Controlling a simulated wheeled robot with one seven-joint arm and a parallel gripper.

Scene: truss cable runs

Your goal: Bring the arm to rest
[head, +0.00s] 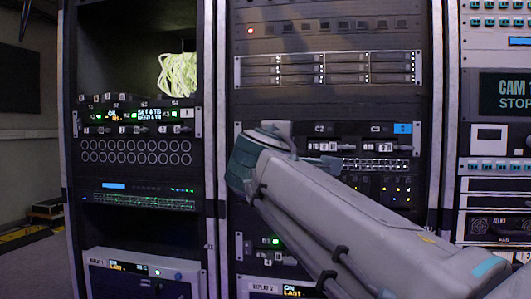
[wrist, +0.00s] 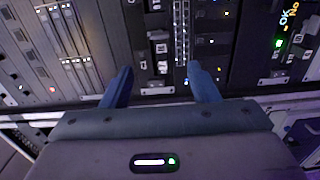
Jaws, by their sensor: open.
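My arm (head: 340,215) reaches from the lower right of the head view up to the middle rack, and its links hide part of that rack. My gripper is not visible in the head view; it is hidden behind the arm. In the wrist view my gripper (wrist: 163,88) shows two blue fingers spread apart with nothing between them. The fingers point at a rack front with switches and a perforated strip (wrist: 181,35). I cannot tell how far the fingertips are from the panel.
The left rack (head: 140,205) holds lit panels and a shelf with a coiled pale cable (head: 178,75). The middle rack has a drive unit (head: 328,68) above my arm. The right rack carries a "CAM STOP" screen (head: 505,95). Open floor (head: 35,265) shows at far left.

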